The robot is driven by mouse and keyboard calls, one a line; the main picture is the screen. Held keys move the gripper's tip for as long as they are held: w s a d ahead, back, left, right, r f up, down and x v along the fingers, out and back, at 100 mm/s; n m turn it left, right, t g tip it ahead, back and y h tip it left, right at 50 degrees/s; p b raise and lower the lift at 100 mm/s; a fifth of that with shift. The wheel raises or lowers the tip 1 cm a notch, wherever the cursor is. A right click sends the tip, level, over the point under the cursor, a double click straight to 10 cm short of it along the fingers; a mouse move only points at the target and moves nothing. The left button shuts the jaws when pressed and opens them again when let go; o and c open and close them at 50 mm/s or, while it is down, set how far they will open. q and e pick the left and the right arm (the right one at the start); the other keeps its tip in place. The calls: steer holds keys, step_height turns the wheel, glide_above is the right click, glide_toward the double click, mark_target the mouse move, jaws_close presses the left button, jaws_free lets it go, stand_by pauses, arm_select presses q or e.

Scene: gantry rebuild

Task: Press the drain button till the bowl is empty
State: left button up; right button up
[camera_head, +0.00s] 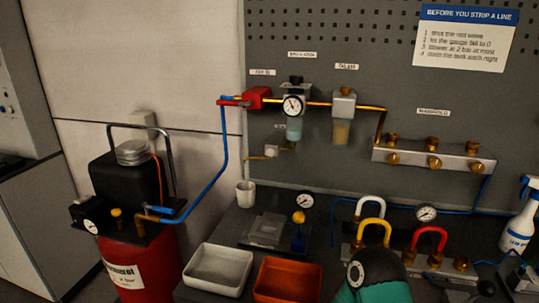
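The regulator's small bluish bowl (294,128) hangs below the round gauge (293,105) on the grey panel. How much liquid is in the bowl is too small to tell. A thin brass tube runs from below the bowl to the left, with a small pale block (271,151) on it that may be the drain button. A pale cup (245,193) stands on the bench below the tube's left end. Neither gripper's fingers show. A teal and black rounded part at the bottom edge looks like one of my arm links.
A red valve (252,98) and blue hose are left of the regulator; an oiler with an amber bowl (340,132) is right. A white tray (218,270), an orange tray (288,281) and coloured padlock-like shackles crowd the bench. A red compressor (140,262) stands left.

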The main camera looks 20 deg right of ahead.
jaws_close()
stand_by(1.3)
